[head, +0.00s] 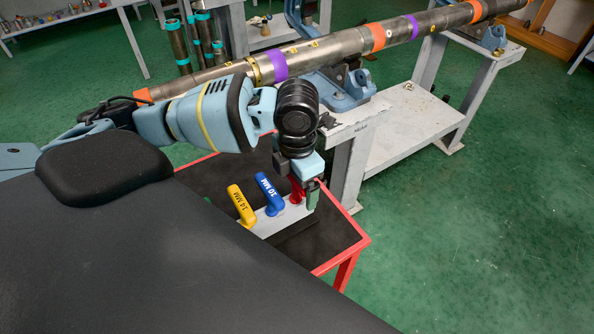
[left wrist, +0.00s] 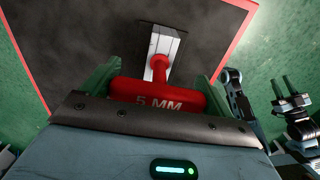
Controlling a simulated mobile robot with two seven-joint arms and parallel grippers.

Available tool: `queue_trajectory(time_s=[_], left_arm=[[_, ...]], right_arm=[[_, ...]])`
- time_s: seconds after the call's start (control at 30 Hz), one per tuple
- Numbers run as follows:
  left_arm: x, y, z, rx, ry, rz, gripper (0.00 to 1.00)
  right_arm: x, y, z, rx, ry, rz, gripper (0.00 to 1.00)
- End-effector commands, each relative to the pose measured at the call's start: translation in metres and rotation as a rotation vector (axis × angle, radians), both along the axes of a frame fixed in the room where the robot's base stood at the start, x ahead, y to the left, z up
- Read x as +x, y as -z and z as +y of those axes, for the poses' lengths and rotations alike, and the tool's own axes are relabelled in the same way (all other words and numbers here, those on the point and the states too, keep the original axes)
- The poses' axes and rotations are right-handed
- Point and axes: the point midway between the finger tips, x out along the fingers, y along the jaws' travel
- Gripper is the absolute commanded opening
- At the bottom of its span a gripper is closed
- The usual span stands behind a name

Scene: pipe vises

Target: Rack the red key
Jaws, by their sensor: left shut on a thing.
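The red key (head: 297,191) is at the right end of the pale rack block (head: 268,222), beside the blue key. My left gripper (head: 306,192) is shut on its handle, pointing down. In the left wrist view the handle (left wrist: 155,101) reads "5 MM" and lies between the green fingers (left wrist: 158,88). Its red shaft runs down to the rack (left wrist: 163,45); I cannot tell how deep it sits. My right gripper (left wrist: 284,86) shows at the right of the left wrist view, its green fingers apart and empty.
The blue 10 MM key (head: 270,193) and yellow 14 MM key (head: 241,205) stand in the same block. The block is on a black-topped table with a red rim (head: 345,255). A long banded pipe (head: 340,45) lies in vises behind. Green floor is clear at right.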

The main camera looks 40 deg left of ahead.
Motion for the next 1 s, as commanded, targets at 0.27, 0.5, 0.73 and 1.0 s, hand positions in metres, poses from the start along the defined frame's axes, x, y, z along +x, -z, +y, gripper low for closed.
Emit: queue_trajectory(time_s=[0.27, 0.5, 0.73, 1.0], left_arm=[[-0.0004, 0.0011, 0.0001, 0.001, 0.000, 0.002, 0.61], [-0.0005, 0.0018, 0.0000, 0.001, 0.000, 0.003, 0.61], [-0.0009, 0.0026, 0.0000, 0.001, 0.000, 0.004, 0.61], [-0.0013, 0.0036, -0.0001, 0.001, 0.000, 0.006, 0.61]], right_arm=[[0.0015, -0.0017, 0.0024, 0.006, 0.008, -0.003, 0.36], [0.0025, -0.0030, 0.0026, 0.007, 0.009, -0.005, 0.36], [0.0033, -0.0040, 0.0022, 0.006, 0.007, -0.008, 0.36], [0.0039, -0.0050, -0.0004, -0.001, -0.002, -0.011, 0.36]])
